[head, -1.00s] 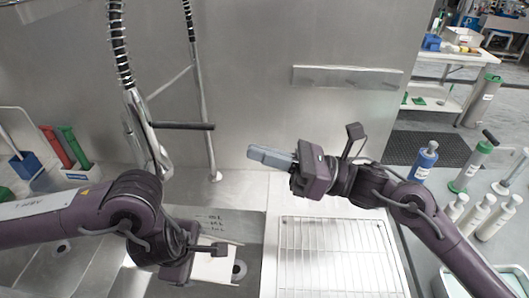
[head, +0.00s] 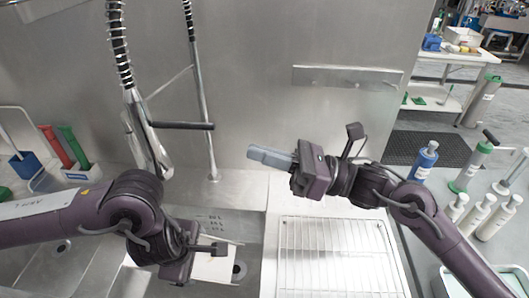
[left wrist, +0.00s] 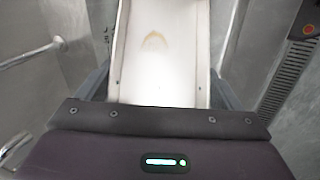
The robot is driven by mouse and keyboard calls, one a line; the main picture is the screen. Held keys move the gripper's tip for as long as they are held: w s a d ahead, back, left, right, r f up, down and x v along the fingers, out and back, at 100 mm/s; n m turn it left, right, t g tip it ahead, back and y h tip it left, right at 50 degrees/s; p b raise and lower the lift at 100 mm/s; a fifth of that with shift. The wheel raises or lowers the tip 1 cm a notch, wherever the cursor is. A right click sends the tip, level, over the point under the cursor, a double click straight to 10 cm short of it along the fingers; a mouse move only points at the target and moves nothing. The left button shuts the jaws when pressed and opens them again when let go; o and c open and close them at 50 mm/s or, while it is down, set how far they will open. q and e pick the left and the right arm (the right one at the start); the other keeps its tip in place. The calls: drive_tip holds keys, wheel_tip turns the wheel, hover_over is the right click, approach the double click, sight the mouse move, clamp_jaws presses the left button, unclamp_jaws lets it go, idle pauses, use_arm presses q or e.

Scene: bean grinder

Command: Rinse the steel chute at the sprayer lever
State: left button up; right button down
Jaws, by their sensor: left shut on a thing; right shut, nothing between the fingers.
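The steel chute (head: 213,266) is a pale, open trough over the sink at the lower middle of the head view. In the left wrist view the chute (left wrist: 160,62) runs away from the palm, with a brown stain on its inner face. My left gripper (head: 190,265) is shut on it, a finger at each side. The sprayer lever (head: 183,126) is a dark horizontal bar on the hanging spray hose, above and apart from the chute. My right gripper (head: 270,157) is shut and empty, above the counter to the right of the sprayer.
A wire drying rack (head: 330,255) lies right of the sink (head: 245,225). A white caddy (head: 75,176) with red and green handled tools stands at the left. Several bottles, one blue (head: 424,161), stand on the right-hand table. The steel back wall (head: 260,85) rises behind.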

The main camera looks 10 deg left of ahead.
use_arm(q)
drive_tip(key=shift+r, duration=0.1)
drive_tip(key=s+d+r+p, duration=0.1)
drive_tip(key=p, duration=0.2)
drive_tip(key=s+d+r+p, duration=0.1)
drive_tip(key=s+r+p, duration=0.1)
drive_tip(key=p, duration=0.1)
drive_tip(key=shift+s+r, duration=0.2)
drive_tip(key=shift+s+d+r+p, duration=0.25)
drive_tip(key=shift+s+p, duration=0.25)
drive_tip(key=shift+p, duration=0.25)
